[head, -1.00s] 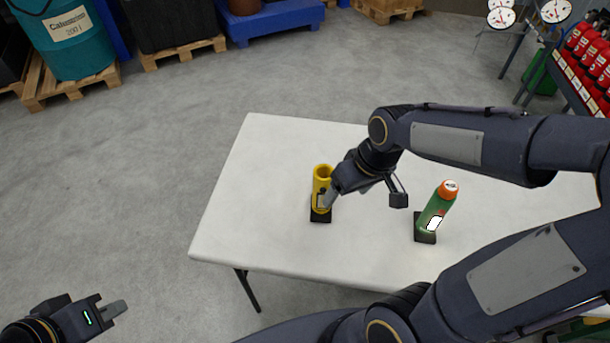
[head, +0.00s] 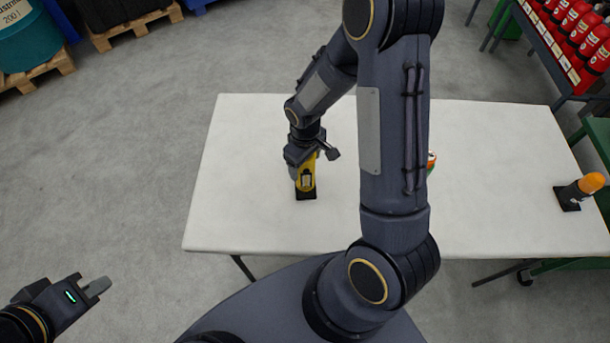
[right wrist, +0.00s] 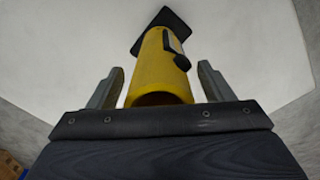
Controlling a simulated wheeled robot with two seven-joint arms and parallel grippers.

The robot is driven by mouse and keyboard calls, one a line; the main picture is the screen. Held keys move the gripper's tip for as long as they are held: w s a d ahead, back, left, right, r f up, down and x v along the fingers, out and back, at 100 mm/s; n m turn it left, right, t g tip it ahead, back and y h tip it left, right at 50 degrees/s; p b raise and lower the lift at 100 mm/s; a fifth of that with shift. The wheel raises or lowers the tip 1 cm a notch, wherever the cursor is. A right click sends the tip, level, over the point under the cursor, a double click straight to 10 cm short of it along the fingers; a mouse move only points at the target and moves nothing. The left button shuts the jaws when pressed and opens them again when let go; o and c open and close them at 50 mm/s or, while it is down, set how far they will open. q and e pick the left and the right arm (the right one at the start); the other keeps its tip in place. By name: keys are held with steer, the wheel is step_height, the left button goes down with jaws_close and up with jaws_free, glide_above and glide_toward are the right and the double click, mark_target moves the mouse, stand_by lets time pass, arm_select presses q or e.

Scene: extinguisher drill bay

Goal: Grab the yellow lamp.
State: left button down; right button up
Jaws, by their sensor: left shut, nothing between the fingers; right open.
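The yellow lamp (head: 306,178) stands on a small black base at the left part of the white table (head: 240,215). My right gripper (head: 304,168) is over it from above, hiding its top in the head view. In the right wrist view the lamp (right wrist: 157,75) lies between the two open fingers (right wrist: 160,88), with a gap visible on each side. Its open rim faces the wrist camera, and a black clip shows on its side. My left gripper (head: 98,288) is shut and empty, off the table at the lower left.
A dark object with an orange top (head: 582,187) stands at the table's right end. Red extinguishers (head: 575,42) line a rack at the upper right. The table's left part is otherwise clear.

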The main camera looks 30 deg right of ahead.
steer(key=shift+f, duration=0.5)
jaws_close()
